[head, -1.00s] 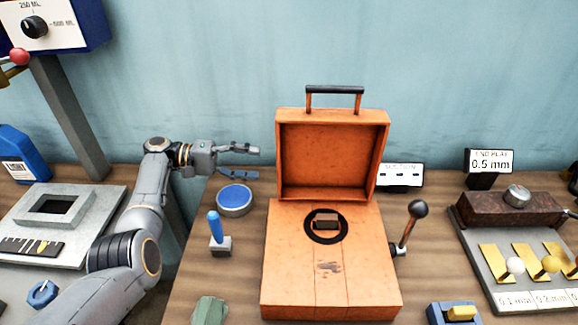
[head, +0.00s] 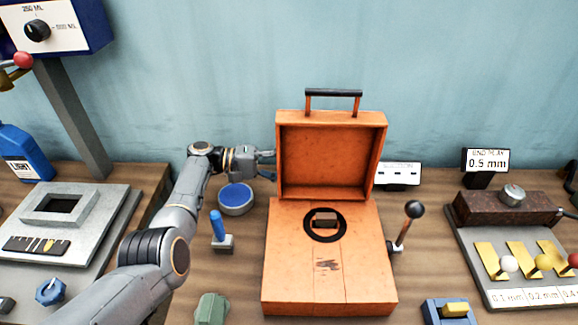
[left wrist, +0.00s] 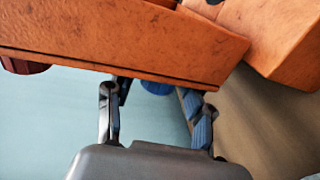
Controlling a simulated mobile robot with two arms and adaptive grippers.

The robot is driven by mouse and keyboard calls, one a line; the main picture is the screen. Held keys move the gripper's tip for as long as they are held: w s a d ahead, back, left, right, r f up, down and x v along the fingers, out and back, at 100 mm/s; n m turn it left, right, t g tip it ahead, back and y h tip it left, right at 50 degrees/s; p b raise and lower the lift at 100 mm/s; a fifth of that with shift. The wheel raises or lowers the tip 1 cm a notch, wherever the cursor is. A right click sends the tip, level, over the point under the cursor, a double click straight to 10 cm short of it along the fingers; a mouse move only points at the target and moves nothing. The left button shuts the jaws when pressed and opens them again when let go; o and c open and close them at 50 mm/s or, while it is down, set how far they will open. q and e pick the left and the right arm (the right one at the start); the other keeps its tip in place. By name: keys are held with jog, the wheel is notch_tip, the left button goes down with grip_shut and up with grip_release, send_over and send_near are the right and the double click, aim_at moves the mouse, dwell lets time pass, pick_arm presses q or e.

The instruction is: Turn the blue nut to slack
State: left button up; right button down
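A blue nut-like piece (head: 50,291) with a thin pale pin on top sits at the lower left of the head view, near the grey plate. My left gripper (head: 268,165) is far from it, up and to the right, beside the left edge of the orange case's raised lid (head: 330,160). Its fingers are apart. In the left wrist view the parted fingers (left wrist: 155,100) reach up toward the orange lid edge, which hides part of their tips. I see nothing held, and cannot tell whether a finger touches the lid. My right gripper is not in view.
The orange case base (head: 285,270) fills the middle, with a black-knobbed lever (head: 408,225) on its right. A blue-topped round tin (head: 236,198), a blue-handled block (head: 220,235) and a green piece (head: 211,309) stand left of it. A blue jug (head: 22,155) stands far left.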

pick_arm(q)
jog(key=c, duration=0.7)
jog(key=shift+r+y+p, duration=0.35)
jog(key=shift+y+p, duration=0.35)
jog(key=shift+p, duration=0.45)
jog(key=y+p, duration=0.3)
jog(key=shift+d+r+p, duration=0.1)
jog(key=shift+r+p, duration=0.1)
jog(key=shift+p, duration=0.1)
jog(key=shift+y+p, duration=0.8)
jog(key=shift+p, duration=0.1)
jog(key=shift+d+y+p, duration=0.1)
jog(key=shift+y+p, duration=0.3)
jog(key=shift+f, duration=0.15)
jog(key=o, duration=1.2)
jog(key=shift+c, duration=0.2)
